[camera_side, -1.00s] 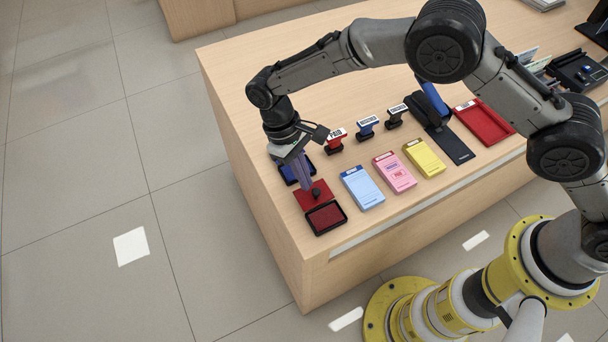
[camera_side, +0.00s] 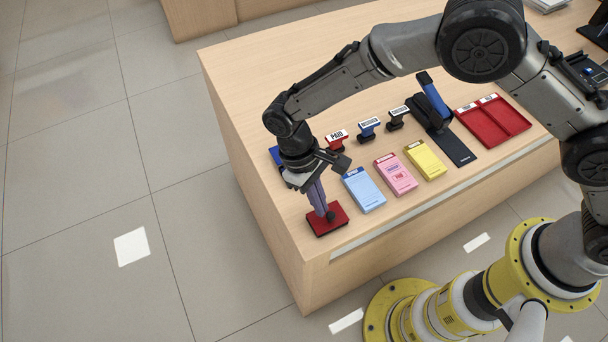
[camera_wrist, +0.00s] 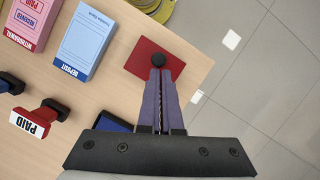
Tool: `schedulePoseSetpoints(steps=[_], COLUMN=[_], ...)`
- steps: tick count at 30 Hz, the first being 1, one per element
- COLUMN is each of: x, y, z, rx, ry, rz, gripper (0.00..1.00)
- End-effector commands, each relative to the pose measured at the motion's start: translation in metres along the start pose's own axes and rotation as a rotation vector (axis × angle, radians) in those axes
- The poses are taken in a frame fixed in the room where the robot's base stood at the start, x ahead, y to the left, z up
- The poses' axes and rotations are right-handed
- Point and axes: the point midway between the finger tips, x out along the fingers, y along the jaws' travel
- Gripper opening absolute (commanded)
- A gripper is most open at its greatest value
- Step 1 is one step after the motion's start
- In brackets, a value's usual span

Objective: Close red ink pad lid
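The red ink pad (camera_side: 338,222) lies near the counter's front left corner, and its red lid (camera_wrist: 145,58) covers the pad with no pad surface showing. A black round knob (camera_wrist: 158,60) stands on the lid. My gripper (camera_side: 326,212) is over the pad with its purple fingers pointing down at the knob. In the wrist view the fingers (camera_wrist: 159,75) lie close together, their tips at the knob. Whether they grip the knob or only touch it is not clear.
A blue pad (camera_side: 275,157) sits behind my gripper, partly hidden. Blue (camera_side: 363,190), pink (camera_side: 396,174) and yellow (camera_side: 425,159) form pads lie to the right. Stamps, including the red PAID stamp (camera_side: 337,140), stand behind. The counter's edge is close in front.

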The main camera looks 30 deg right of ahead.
Motion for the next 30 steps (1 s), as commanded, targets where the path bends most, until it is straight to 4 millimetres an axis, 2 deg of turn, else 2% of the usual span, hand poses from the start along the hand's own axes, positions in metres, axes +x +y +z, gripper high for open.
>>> schedulePoseSetpoints(steps=[5, 11, 12, 15, 21, 25, 30], x=[-0.002, -0.014, -0.02, -0.046, -0.086, -0.103, -0.115], y=[0.0, 0.0, 0.0, 0.0, 0.0, 0.0, 0.0], z=[-0.006, -0.035, -0.04, -0.038, -0.038, -0.038, -0.037], rx=[0.001, 0.001, 0.001, 0.0, 0.001, 0.001, 0.001], ry=[-0.011, -0.001, 0.002, 0.005, 0.003, 0.002, 0.001], rz=[0.001, -0.001, -0.001, -0.002, -0.001, 0.0, 0.0], gripper=[0.0, 0.0, 0.0, 0.0, 0.0, 0.0, 0.0])
